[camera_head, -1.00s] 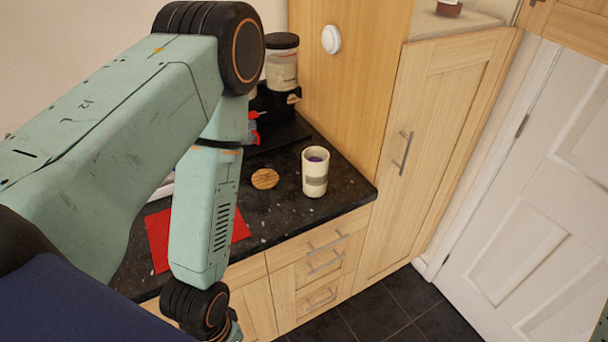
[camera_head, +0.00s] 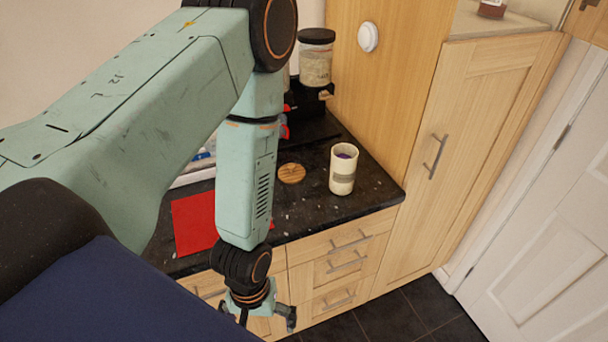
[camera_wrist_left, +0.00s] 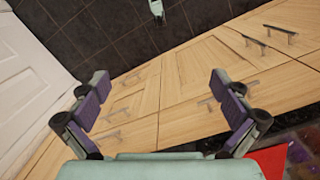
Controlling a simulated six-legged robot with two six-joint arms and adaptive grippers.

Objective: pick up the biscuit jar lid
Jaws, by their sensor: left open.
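The biscuit jar lid, a round wooden disc (camera_head: 291,173), lies flat on the dark granite worktop (camera_head: 300,212). The cream biscuit jar (camera_head: 343,170) stands upright and open just right of it, apart from the lid, with something purple inside. My left gripper (camera_head: 262,322) hangs in front of the drawers, below the worktop edge and well short of the lid. In the left wrist view the left gripper (camera_wrist_left: 165,108) is open and empty, its fingers wide apart before the cupboard fronts. The lid does not show in that view. My right gripper is not in view.
A red mat (camera_head: 193,224) lies on the worktop left of the lid, partly behind my left arm. A tall wooden cupboard (camera_head: 460,140) bounds the worktop at right.

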